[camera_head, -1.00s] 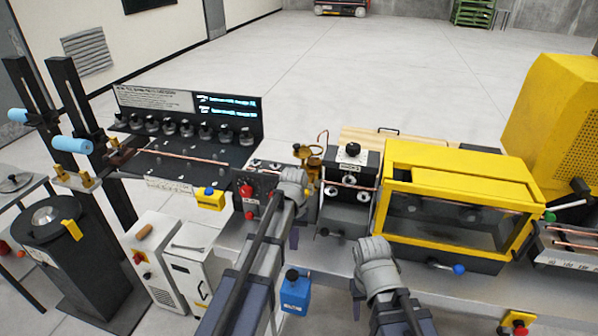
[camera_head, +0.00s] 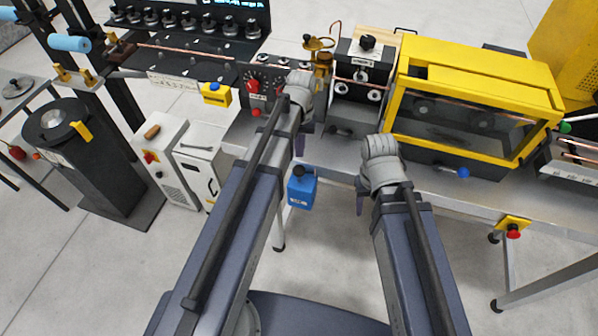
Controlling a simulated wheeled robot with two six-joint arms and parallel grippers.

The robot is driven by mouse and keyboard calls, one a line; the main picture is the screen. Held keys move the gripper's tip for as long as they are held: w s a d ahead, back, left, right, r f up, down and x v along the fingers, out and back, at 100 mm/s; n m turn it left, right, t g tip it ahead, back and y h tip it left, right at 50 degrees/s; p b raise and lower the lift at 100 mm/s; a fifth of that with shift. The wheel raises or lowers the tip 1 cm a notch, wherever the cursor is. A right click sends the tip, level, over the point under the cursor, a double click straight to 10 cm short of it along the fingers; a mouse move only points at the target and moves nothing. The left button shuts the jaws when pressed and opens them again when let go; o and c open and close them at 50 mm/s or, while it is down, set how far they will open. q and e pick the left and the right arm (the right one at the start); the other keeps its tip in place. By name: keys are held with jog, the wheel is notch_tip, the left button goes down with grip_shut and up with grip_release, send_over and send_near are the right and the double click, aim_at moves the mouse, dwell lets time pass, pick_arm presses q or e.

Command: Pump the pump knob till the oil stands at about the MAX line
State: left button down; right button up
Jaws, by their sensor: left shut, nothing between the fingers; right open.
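A blue box (camera_head: 301,193) hangs at the front edge of the bench and carries a black knob (camera_head: 298,171) on top, which looks like the pump knob. My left gripper (camera_head: 300,150) is shut and empty, its dark fingers pointing down just above the black knob. I cannot tell whether they touch it. My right gripper (camera_head: 360,198) is open and empty to the right of the blue box, mostly hidden behind its own wrist. The oil level and MAX line are too small to make out.
Behind my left wrist is a panel with a red knob (camera_head: 253,86). A brass fitting (camera_head: 320,58) stands behind it, beside a roller unit (camera_head: 360,75). A yellow-framed enclosure (camera_head: 478,85) fills the right of the bench. Floor below the blue box is clear.

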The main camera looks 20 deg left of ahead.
aim_at(299, 168)
pick_arm(q)
jog(key=shift+s+f+b, duration=0.15)
jog(key=shift+f+b, duration=0.85)
jog(key=shift+f, duration=0.2)
jog(key=shift+s+f+b, duration=0.1)
jog(key=shift+f+b, duration=0.9)
jog(key=shift+f, duration=0.2)
notch_tip(299, 168, down, 3)
jog(key=b, duration=0.3)
jog(key=shift+f, duration=0.15)
jog(key=shift+s+d+r, duration=0.1)
jog(key=shift+r, duration=0.25)
jog(key=shift+w, duration=0.2)
jog(key=w, duration=0.1)
jog(key=w+r+p, duration=0.1)
jog(key=shift+w+a, duration=0.2)
jog(key=shift+w, duration=0.3)
